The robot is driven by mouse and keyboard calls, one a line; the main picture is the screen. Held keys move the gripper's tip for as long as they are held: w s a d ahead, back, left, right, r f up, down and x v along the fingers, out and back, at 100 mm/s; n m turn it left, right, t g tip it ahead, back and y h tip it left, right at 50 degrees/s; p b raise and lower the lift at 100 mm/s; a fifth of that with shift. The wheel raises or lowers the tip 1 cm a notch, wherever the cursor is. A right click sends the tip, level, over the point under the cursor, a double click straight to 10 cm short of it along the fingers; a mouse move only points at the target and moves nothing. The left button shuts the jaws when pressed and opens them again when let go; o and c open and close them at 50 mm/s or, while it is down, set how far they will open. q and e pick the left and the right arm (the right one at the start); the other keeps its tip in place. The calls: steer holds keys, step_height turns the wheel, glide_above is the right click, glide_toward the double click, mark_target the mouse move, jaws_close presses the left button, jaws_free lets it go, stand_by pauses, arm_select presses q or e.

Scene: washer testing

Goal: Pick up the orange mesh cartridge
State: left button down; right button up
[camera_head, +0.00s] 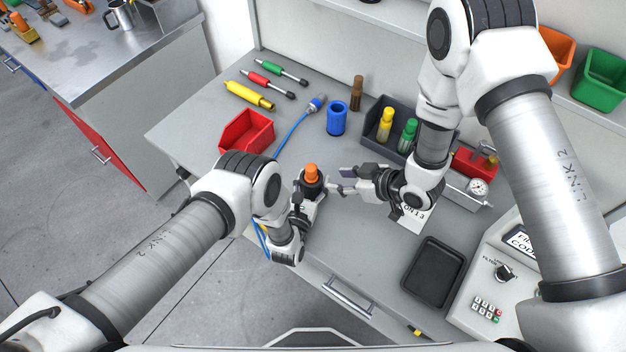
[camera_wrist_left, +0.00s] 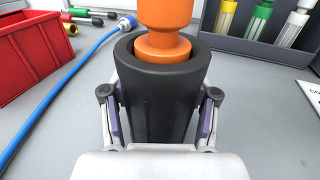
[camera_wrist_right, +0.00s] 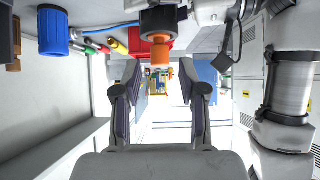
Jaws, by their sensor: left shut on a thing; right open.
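The orange cartridge (camera_head: 311,171) stands upright in the mouth of a black cup (camera_head: 312,188); its lower part is hidden inside. In the left wrist view, the orange cartridge (camera_wrist_left: 166,45) rises from the black cup (camera_wrist_left: 158,105). My left gripper (camera_wrist_left: 159,100) is shut around the cup, one finger on each side. My right gripper (camera_head: 340,181) is open and empty, just right of the cartridge, its fingers pointing at it. In the right wrist view, the cartridge (camera_wrist_right: 160,53) shows beyond and between the open fingertips (camera_wrist_right: 160,76).
A red bin (camera_head: 246,131) and a blue cup (camera_head: 337,118) stand behind on the grey table. A dark rack (camera_head: 371,128) holds yellow and green cartridges. A black tray (camera_head: 434,272) and a control box (camera_head: 503,300) lie at the right. A blue hose crosses the table.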

stand_by(0.4)
steer(key=o, duration=0.3)
steer(key=shift+o, duration=0.2)
steer(key=w+a+r+n+y, duration=0.3)
steer(key=w+a+r+y, duration=0.1)
steer(key=w+r+y, duration=0.15)
steer(key=y, duration=0.3)
glide_toward(311, 171)
steer(key=a, duration=0.1)
steer(key=w+a+f, duration=0.1)
steer(key=a, duration=0.1)
steer(key=w+a, duration=0.1)
steer(key=shift+w+a+f, duration=0.2)
steer(key=shift+a+f, duration=0.15)
steer(key=x, duration=0.5)
steer(key=shift+w+a+r, duration=0.1)
steer(key=shift+w, duration=0.15)
steer(key=shift+c, duration=0.3)
